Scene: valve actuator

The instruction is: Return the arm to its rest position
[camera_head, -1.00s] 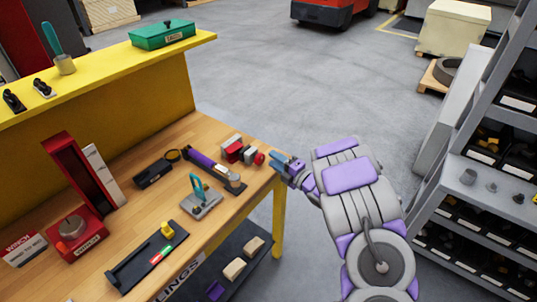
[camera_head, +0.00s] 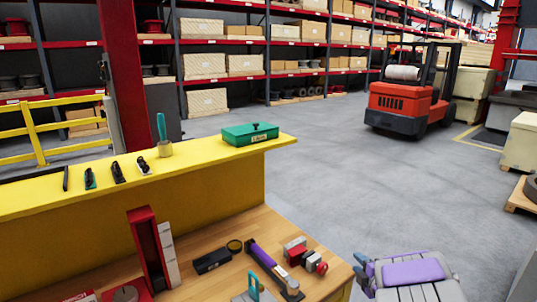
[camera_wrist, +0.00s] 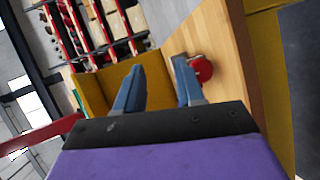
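My arm (camera_head: 410,275), grey with purple panels, shows at the bottom right of the head view, beside the workbench's right corner. My gripper (camera_head: 364,272) is near that corner, to the right of the red and grey valve actuator (camera_head: 304,256) and apart from it. In the wrist view my gripper (camera_wrist: 156,62) has its two blue fingers spread with nothing held between them. The actuator's red round knob (camera_wrist: 203,70) shows just beyond the right finger. The actuator's body is mostly hidden there.
The wooden bench (camera_head: 215,228) holds a purple-handled tool (camera_head: 270,265), a black tool (camera_head: 212,261) and a red stand (camera_head: 148,250). A green box (camera_head: 250,133) sits on the yellow shelf (camera_head: 60,195). A red forklift (camera_head: 405,100) stands behind. The floor between is clear.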

